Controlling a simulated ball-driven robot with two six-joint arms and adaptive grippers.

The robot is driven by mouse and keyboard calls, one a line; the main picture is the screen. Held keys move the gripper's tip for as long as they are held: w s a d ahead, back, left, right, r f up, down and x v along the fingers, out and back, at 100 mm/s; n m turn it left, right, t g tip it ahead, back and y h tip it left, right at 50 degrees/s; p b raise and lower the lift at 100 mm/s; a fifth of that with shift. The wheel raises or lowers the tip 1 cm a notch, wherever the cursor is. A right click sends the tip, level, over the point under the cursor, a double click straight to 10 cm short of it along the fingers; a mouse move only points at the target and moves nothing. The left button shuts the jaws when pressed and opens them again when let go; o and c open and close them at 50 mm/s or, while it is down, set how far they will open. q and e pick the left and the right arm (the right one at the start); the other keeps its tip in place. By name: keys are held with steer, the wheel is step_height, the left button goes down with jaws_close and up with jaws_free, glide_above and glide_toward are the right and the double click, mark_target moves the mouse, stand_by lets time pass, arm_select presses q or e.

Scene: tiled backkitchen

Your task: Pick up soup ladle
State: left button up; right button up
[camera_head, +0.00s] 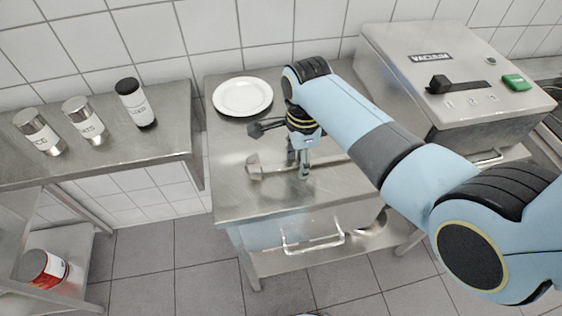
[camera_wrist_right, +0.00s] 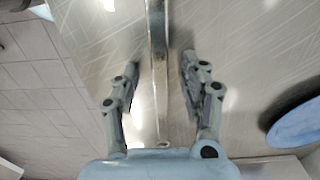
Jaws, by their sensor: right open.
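The soup ladle (camera_head: 256,167) is a shiny steel piece lying on the steel table (camera_head: 235,203). Its wider end points left in the head view, and its handle runs right, beneath my right gripper and partly behind my arm. My right gripper (camera_head: 299,171) points down over the handle. In the right wrist view, the handle (camera_wrist_right: 157,60) runs upright in the picture between the two spread fingers of the open gripper (camera_wrist_right: 160,68), with a gap on each side. I cannot tell the exact height of the fingertips. My left gripper is not in view.
A white plate (camera_head: 242,97) lies behind the gripper. A vacuum machine (camera_head: 450,75) stands at the right. A steel shelf (camera_head: 165,150) at the left holds a black-capped shaker (camera_head: 135,103) and two metal-lidded jars (camera_head: 85,120) (camera_head: 38,132). A red-and-white can (camera_head: 45,269) stands lower left.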

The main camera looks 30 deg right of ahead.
jaws_close()
stand_by(0.5)
